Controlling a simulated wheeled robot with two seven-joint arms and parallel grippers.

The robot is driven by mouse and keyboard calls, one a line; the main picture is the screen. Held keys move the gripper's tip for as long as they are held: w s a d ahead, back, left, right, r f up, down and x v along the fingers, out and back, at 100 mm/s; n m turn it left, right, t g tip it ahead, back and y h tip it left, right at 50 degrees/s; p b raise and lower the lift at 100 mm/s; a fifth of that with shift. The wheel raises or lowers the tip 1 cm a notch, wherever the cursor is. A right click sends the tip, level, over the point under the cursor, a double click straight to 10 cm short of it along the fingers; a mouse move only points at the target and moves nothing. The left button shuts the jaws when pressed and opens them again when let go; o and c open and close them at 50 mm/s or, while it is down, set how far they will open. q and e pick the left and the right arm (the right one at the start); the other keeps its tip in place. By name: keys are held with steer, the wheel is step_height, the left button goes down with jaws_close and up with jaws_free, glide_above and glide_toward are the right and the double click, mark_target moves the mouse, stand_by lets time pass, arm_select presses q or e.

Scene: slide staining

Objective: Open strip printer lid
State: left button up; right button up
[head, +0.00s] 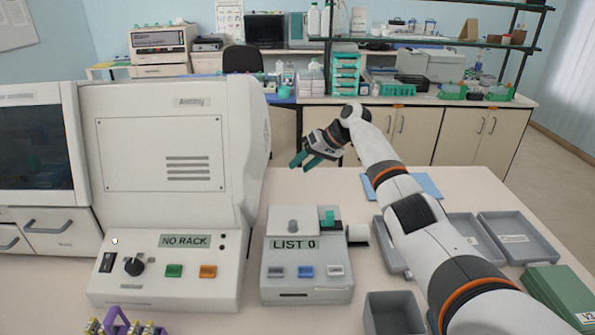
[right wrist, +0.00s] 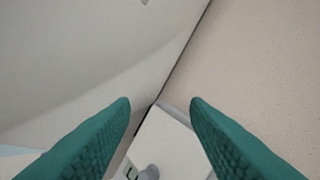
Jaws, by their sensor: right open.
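The strip printer (head: 307,258) is a small grey box on the bench, with a "LIST 0" display, several front buttons and a round grey knob on its top. Its lid (head: 293,222) looks shut. My right gripper (head: 301,163) is open and empty, raised above and behind the printer, near the big machine's right side. Its two teal fingers (right wrist: 160,105) show apart in the right wrist view. My left gripper is not in view.
The large white machine (head: 160,135) with a "NO RACK" display stands close left of the printer. Grey trays (head: 515,238) and a green box (head: 562,295) lie at the right, partly behind my right arm. A purple rack (head: 122,322) is at the front left.

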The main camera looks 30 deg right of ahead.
steer(key=b+v, duration=0.2)
steer(key=v, duration=0.7)
steer(key=shift+s+r, duration=0.2)
steer(key=shift+s, duration=0.05)
